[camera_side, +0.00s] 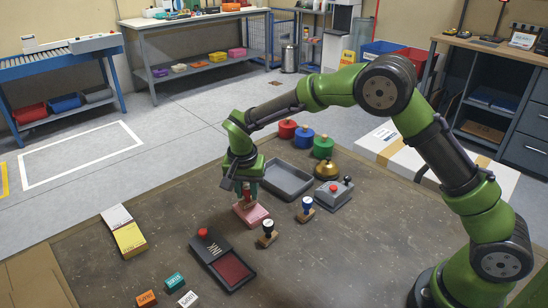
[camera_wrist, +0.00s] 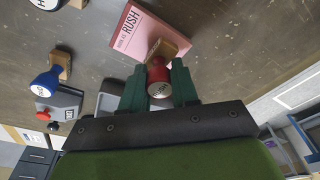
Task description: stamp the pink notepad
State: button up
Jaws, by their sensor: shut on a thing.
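The pink notepad (camera_side: 257,220) lies on the brown table in the side view. In the wrist view the notepad (camera_wrist: 128,30) shows dark letters reading RUSH on its face. My gripper (camera_side: 246,187) points down over the notepad. Its green fingers are shut on a stamp with a red handle (camera_wrist: 158,76) and a wooden base (camera_wrist: 168,48). The stamp's base is at or just above the notepad's edge area; I cannot tell whether it touches. The open ink pad (camera_side: 232,270), dark with a red surface, lies in front of the notepad.
A black-handled stamp (camera_side: 267,238) and a blue-handled stamp (camera_side: 306,209) stand to the right of the notepad. A grey tray (camera_side: 307,191) lies behind. A brass bell (camera_side: 327,169) and grey device (camera_side: 334,197) are farther right. Yellow and white pads (camera_side: 128,238) lie left, with bare table between.

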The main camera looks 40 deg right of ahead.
jog(key=shift+f, duration=0.5)
dwell(1.0)
jog(key=shift+r, duration=3.6)
jog(key=shift+r, duration=0.1)
